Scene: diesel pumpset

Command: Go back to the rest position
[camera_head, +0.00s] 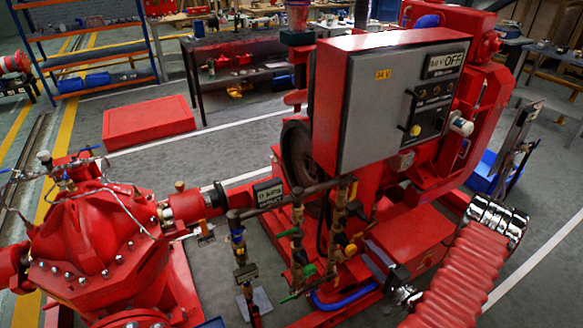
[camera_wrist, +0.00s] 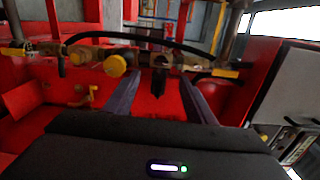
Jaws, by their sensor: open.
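My gripper (camera_wrist: 158,82) shows in the wrist view as two dark fingers, spread apart with a gap between them. Nothing is held in the gap; red surface shows through it. The fingers point at a horizontal brass pipe (camera_wrist: 88,54) with a round yellow knob (camera_wrist: 115,66). A black part hangs from the pipe line between the fingertips. I cannot tell whether the fingers touch anything. In the head view, I cannot make out the gripper with certainty in the clutter low right of the valves.
The red pumpset has a grey control box (camera_head: 372,112) marked OFF, with pipes and valves (camera_head: 340,212) below it. A red pump (camera_head: 95,240) stands at left. A red box (camera_head: 148,121) lies on the floor behind. Open grey floor (camera_head: 215,150) lies between them.

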